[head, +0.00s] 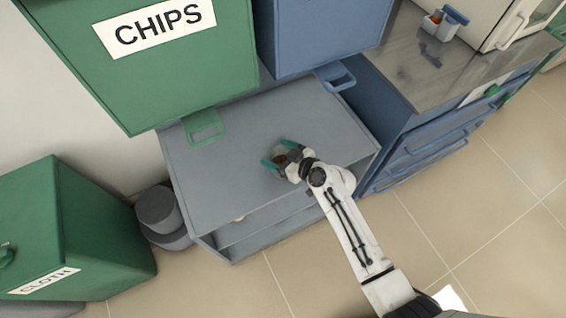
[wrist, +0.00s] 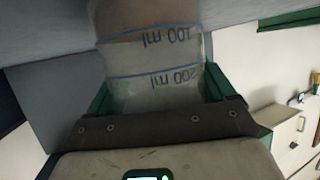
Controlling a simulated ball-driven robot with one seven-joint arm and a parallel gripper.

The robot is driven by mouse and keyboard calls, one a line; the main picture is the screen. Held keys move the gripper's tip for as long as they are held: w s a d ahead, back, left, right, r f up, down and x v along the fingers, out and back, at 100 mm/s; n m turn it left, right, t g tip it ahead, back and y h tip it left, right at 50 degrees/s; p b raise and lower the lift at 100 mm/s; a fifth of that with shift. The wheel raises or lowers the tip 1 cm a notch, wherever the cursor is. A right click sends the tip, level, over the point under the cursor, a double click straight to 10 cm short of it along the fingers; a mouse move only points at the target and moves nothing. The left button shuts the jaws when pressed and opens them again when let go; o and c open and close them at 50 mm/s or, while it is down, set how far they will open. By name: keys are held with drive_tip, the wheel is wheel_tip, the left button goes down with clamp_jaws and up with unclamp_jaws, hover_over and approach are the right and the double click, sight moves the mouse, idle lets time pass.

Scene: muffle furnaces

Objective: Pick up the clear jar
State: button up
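The clear jar (wrist: 155,75) fills the middle of the wrist view, with blue lines and upside-down "100 ml" and "200 ml" marks. Brownish contents show at its far end. In the wrist view the green fingers of my gripper (wrist: 157,95) lie along both sides of the jar, with no clear gap. In the head view my gripper (head: 280,155) is over the grey cabinet top, and a small brownish part of the jar (head: 281,159) shows between the fingers. The jar's base is hidden, so I cannot tell whether it touches the top.
A green CLOTH bin (head: 75,230) and dark grey round containers (head: 158,210) are at left. A blue cabinet (head: 410,165) is at right. The grey top around my gripper is mostly clear.

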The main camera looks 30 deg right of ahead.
drive_tip(key=c, duration=0.7)
drive_tip(key=shift+c, duration=0.2)
drive_tip(key=shift+r, duration=0.5)
wheel_tip(320, 180, up, 2)
drive_tip(key=shift+r+p, duration=0.25)
drive_tip(key=shift+p, duration=0.2)
drive_tip(key=s+r, duration=0.9)
drive_tip(key=s, duration=0.5)
drive_tip(key=shift+a+r, duration=0.25)
drive_tip(key=shift+a, duration=0.05)
